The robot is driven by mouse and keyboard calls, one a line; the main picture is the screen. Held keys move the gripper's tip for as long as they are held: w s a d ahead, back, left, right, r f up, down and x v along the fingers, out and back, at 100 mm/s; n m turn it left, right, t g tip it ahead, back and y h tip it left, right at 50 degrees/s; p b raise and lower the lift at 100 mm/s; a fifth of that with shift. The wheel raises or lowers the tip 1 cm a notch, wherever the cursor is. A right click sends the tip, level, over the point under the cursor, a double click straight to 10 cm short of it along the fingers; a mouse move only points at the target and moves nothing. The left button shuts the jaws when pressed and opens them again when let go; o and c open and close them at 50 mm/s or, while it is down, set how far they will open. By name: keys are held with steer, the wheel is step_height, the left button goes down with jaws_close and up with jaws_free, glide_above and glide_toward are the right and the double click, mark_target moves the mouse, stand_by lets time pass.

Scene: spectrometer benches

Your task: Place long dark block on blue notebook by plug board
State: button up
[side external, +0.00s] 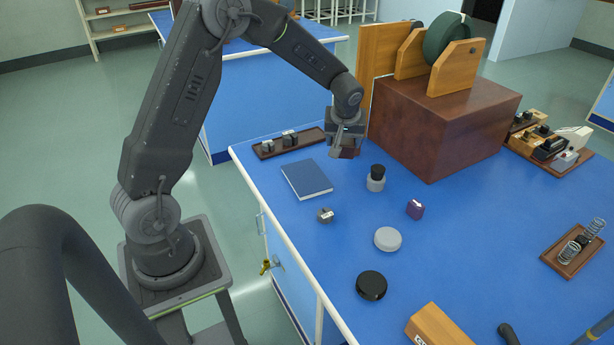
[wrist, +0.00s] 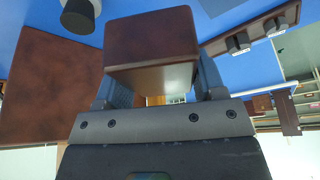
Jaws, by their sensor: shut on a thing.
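My gripper (side external: 346,146) is shut on the long dark block (side external: 349,154) and holds it above the bench, by the large brown box. In the wrist view the reddish-brown block (wrist: 152,44) sits between the two fingers of my gripper (wrist: 156,84), its end face towards the camera. The blue notebook (side external: 306,180) lies flat on the bench, left of and below my gripper in the side view, with nothing on it. The plug board (side external: 268,151), a dark wooden strip with grey plugs, lies just behind the notebook; it also shows in the wrist view (wrist: 262,29).
The large brown box (side external: 430,130) with a wooden coil stand stands right of my gripper. A black-capped jar (side external: 376,178), a small grey weight (side external: 325,215), a purple block (side external: 415,209) and a white disc (side external: 388,239) stand in front.

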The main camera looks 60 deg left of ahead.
steer(key=s+a+n+g, duration=0.1)
steer(key=s+a+n, duration=0.3)
steer(key=s+a, duration=0.3)
steer(key=s+a+n+g, duration=0.25)
steer(key=s+a, duration=0.35)
steer(key=s, duration=0.4)
glide_above(304, 173)
steer(key=d, duration=0.2)
steer(key=shift+n+t+y, duration=0.35)
steer(key=shift+t+y, duration=0.05)
steer(key=shift+t, duration=0.05)
steer(key=f, duration=0.6)
steer(key=shift+a+f, duration=0.2)
steer(key=shift+a, duration=0.05)
steer(key=shift+f, duration=2)
steer(key=shift+f, duration=0.1)
steer(key=o, duration=1)
steer(key=shift+c, duration=0.2)
